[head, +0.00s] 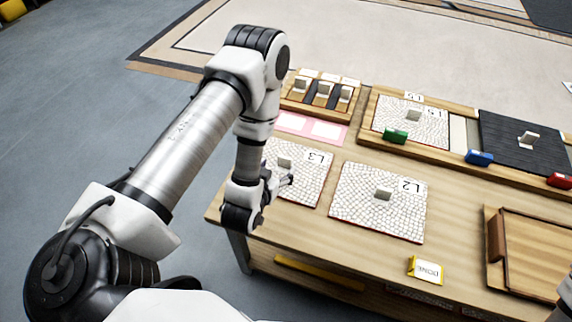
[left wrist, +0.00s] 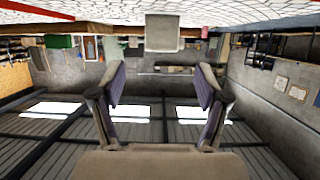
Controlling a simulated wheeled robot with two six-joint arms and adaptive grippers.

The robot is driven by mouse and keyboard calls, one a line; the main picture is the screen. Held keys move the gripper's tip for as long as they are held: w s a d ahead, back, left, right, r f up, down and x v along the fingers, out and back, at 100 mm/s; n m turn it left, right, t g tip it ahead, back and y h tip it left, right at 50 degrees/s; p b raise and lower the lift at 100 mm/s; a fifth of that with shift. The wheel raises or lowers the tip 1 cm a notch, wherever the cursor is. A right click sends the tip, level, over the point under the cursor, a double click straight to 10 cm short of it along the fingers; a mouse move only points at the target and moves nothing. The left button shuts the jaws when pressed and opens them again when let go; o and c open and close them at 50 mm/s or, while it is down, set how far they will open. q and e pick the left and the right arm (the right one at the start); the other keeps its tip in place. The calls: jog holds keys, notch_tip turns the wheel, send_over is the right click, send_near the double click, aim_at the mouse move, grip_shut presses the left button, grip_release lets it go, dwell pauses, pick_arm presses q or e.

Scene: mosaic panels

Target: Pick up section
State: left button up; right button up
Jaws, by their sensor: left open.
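Mosaic section L3 (head: 312,187) lies flat on the table, a pale cracked-tile panel with a grey grip block (head: 284,163). My left gripper (head: 283,184) is at its near left part, open and empty, and my arm hides some of the panel. In the left wrist view the open fingers (left wrist: 162,85) point toward a grey block (left wrist: 164,33) under a mosaic surface (left wrist: 230,12); the block is beyond the fingertips. Section L2 (head: 352,213) lies to the right with its own grip block (head: 383,195).
A dark panel (head: 505,150) with a block is at the right. Green (head: 396,136), blue (head: 479,157) and red (head: 559,180) blocks line the tray edge. A yellow DONE sign (head: 426,269) and a wooden tray (head: 535,250) are nearer. A pink mat (head: 345,133) lies behind L3.

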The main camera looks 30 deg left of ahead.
aim_at(284, 158)
pick_arm(q)
jog(key=x, duration=0.5)
jog(key=shift+w+a+b, duration=0.2)
jog(key=shift+w+b, duration=0.15)
jog(key=shift+w, duration=0.05)
grip_shut()
jog(key=shift+r, duration=0.1)
